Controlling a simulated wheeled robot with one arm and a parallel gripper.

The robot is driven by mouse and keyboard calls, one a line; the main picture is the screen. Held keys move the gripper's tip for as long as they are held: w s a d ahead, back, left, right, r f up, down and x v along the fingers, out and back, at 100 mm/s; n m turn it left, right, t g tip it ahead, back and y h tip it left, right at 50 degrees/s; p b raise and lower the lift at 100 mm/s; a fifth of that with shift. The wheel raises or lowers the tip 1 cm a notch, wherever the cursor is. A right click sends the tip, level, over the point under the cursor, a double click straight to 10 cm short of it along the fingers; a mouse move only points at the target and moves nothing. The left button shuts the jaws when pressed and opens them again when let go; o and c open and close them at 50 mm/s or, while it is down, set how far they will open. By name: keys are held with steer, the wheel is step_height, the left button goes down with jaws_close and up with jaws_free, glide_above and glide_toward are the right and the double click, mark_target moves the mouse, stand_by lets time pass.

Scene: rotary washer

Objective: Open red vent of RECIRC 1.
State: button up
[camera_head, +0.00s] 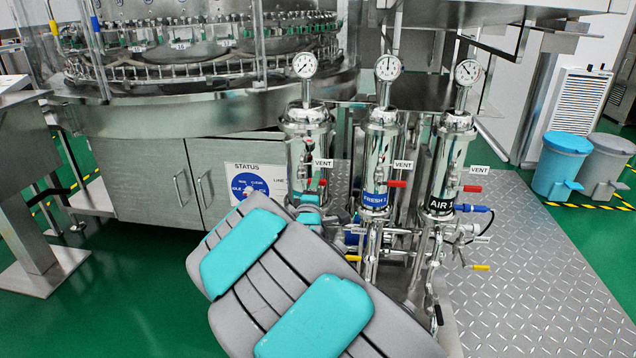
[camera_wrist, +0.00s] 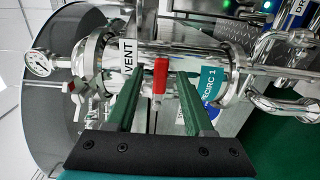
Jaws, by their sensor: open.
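In the wrist view, the steel RECIRC 1 housing (camera_wrist: 190,62) lies sideways across the picture, with a teal RECIRC 1 label (camera_wrist: 211,80). Its red vent handle (camera_wrist: 160,76) is beside a white VENT tag (camera_wrist: 127,66). My gripper (camera_wrist: 158,84) is open, its green fingers on either side of the red handle in the picture. I see no clear contact, and cannot tell whether the tips reach past it. In the head view, the leftmost housing (camera_head: 309,140) has a VENT tag (camera_head: 323,163) and a red handle (camera_head: 323,183); my arm hides its lower part and my gripper.
Right of it stand the FRESH 1 housing (camera_head: 379,150) and the AIR housing (camera_head: 448,155), each with its own red vent handle and gauge. Pipes and yellow-handled valves sit below. The large washer (camera_head: 200,100) is behind. The diamond-plate floor (camera_head: 545,260) at right is clear.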

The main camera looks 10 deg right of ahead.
steer(key=shift+x, duration=1.2)
steer(key=shift+c, duration=0.3)
jaws_close()
steer(key=shift+f, duration=0.1)
